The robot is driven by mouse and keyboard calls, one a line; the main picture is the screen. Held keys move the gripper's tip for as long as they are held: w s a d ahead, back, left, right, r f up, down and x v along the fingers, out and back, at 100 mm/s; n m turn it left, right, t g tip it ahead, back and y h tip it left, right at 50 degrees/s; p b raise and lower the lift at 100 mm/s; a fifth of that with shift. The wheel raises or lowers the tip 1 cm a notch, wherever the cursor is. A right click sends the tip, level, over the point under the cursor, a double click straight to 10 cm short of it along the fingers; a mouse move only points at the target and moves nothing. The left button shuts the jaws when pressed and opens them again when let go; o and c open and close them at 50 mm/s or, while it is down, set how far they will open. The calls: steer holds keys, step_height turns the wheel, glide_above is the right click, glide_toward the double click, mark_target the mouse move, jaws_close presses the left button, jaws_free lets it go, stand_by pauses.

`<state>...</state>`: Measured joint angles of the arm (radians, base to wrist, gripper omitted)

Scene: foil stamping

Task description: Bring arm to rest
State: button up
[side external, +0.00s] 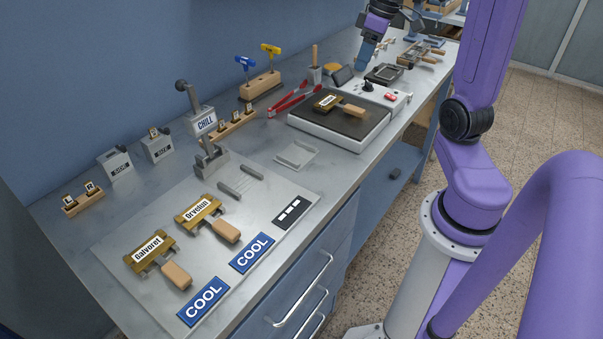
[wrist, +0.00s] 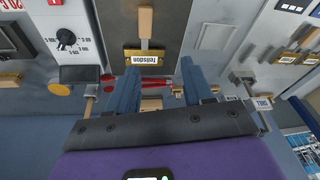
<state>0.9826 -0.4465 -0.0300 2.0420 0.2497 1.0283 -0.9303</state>
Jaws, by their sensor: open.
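My gripper (side external: 363,62) is at the top of the side external view, raised above the far part of the bench, beyond the hotplate. In the wrist view its two blue fingers (wrist: 159,68) stand apart, with nothing held between them. A brass stamp tool with a wooden handle (side external: 354,110) lies on the dark hotplate (side external: 356,130). In the wrist view, a brass tool labelled Telisdon (wrist: 145,61) shows beyond the fingers. Tools labelled Galvoret (side external: 151,248) and Orvelun (side external: 199,213) lie on the pale board at the near end, close to blue COOL plates (side external: 252,253).
Red tongs (side external: 292,100) lie beside the hotplate. A CHILL stand (side external: 203,122), a wooden block with blue and yellow-handled tools (side external: 260,86) and small grey boxes (side external: 116,162) line the wall side. More tools (side external: 417,54) lie at the far end.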

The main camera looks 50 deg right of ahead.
steer(key=s+a+f+n+g, duration=0.1)
steer(key=s+a+n, duration=0.15)
steer(key=a, duration=0.55)
steer(key=s+a+f+n, duration=0.15)
steer(key=s+a, duration=0.25)
steer(key=a, duration=0.4)
steer(key=s+a+f+n+g, duration=0.1)
steer(key=s+a+n, duration=0.15)
steer(key=a, duration=0.55)
steer(key=s+a+f+n+h, duration=0.1)
steer(key=s+a+f+n, duration=0.1)
steer(key=s, duration=0.7)
steer(key=shift+s+a+f+n, duration=0.15)
steer(key=shift+s+a+n, duration=0.25)
steer(key=shift+a, duration=0.55)
